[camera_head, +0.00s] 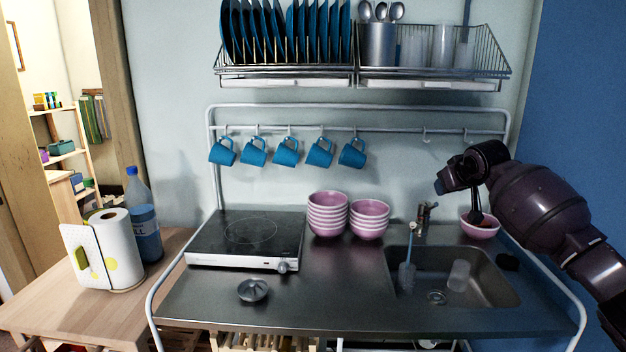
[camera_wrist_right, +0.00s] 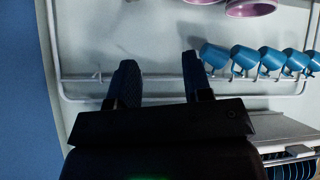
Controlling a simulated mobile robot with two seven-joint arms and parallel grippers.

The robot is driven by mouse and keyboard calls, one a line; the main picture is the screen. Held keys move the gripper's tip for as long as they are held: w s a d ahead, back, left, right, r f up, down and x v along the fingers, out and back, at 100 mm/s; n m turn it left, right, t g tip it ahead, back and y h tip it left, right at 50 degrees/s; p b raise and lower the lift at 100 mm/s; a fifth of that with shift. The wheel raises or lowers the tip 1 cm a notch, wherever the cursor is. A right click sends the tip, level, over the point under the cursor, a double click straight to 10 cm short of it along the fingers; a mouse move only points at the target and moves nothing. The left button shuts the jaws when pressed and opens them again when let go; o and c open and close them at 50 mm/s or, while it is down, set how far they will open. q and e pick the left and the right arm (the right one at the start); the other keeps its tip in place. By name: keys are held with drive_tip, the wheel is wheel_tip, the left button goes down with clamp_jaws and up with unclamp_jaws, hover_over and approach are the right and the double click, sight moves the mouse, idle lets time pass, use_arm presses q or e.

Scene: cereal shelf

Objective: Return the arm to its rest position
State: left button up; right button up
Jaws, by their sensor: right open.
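My right arm comes in from the right in the head view, in front of the wall and the right end of the counter. Its gripper (camera_head: 441,186) is held in the air above the sink, left of the dark arm links. In the right wrist view, which is upside down, the two dark fingers of the right gripper (camera_wrist_right: 160,75) stand apart with nothing between them. The gripper touches nothing that I can see. My left gripper is not in view.
Blue mugs (camera_head: 288,151) hang from a rail. Pink bowls (camera_head: 328,214) stand on the steel counter beside the hotplate (camera_head: 247,238). A pink bowl (camera_head: 479,227) sits behind the sink (camera_head: 480,270), partly behind my arm. A dish rack (camera_head: 430,75) hangs above.

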drive_tip(key=s+a+f+n+t+y, duration=0.25)
drive_tip(key=s+a+f, duration=0.25)
drive_tip(key=s+f, duration=0.3)
drive_tip(key=s+a+f+n+t+y, duration=0.1)
drive_tip(key=s+a+f+t, duration=0.2)
drive_tip(key=s+a+f, duration=0.45)
drive_tip(key=s+d+f+m+g+h, duration=0.1)
drive_tip(key=s+d+f, duration=0.1)
drive_tip(key=s+f, duration=0.6)
drive_tip(key=s+d+f+m+g+h, duration=0.1)
drive_tip(key=s+d+f+m, duration=0.1)
drive_tip(key=s+f, duration=0.6)
drive_tip(key=s+d+f+m+g+h, duration=0.2)
drive_tip(key=s+f, duration=0.6)
drive_tip(key=s, duration=1)
drive_tip(key=shift+f, duration=0.4)
